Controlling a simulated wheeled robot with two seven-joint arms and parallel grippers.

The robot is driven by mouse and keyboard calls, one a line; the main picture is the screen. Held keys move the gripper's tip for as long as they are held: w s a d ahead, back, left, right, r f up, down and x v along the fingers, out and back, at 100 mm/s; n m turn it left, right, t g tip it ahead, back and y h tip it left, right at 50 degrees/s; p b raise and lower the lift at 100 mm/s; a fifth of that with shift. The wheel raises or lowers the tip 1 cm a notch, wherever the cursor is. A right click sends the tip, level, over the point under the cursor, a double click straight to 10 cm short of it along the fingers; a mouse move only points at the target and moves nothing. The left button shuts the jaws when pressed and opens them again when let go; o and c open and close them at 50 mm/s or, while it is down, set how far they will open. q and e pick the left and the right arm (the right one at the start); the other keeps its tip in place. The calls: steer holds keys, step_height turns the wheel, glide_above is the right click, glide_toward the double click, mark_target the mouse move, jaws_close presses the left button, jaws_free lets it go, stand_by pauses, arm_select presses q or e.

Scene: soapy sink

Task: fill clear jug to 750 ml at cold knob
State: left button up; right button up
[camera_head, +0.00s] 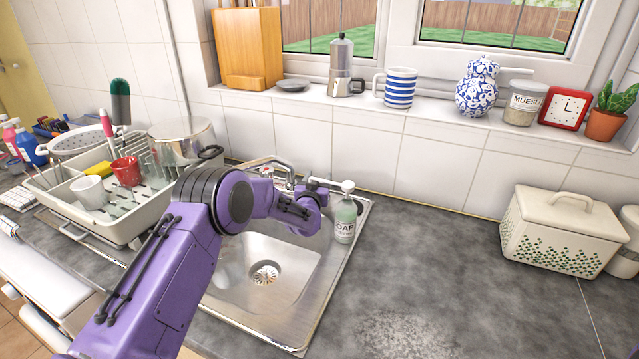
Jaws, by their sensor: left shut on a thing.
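The sink (310,262) is a steel basin with a drain, and its visible floor looks empty. The tap (284,174) stands at its back edge, partly behind my left arm. My left gripper (312,205) is at the back right of the sink, between the tap and the soap bottle. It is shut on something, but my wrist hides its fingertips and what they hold. I cannot make out the cold knob or a clear jug.
A soap bottle (345,220) stands close to the right of my left gripper. A dish rack (100,222) with cups is at left, near a steel pot (182,140). A cream bin (556,236) stands at right. The counter (430,270) between is clear.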

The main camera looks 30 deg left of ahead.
arm_select(q)
steer(key=shift+n+g+y, duration=0.4)
steer(key=shift+n+y, duration=0.3)
steer(key=shift+y, duration=0.4)
steer(key=shift+a, duration=0.1)
steer(key=o, duration=0.9)
steer(key=shift+s, duration=0.1)
steer(key=shift+o, duration=0.2)
steer(key=b+v, duration=0.2)
steer(key=v, duration=0.4)
steer(key=shift+s+d, duration=0.15)
steer(key=shift+d, duration=0.05)
steer(key=shift+s+d, duration=0.15)
steer(key=shift+s, duration=0.4)
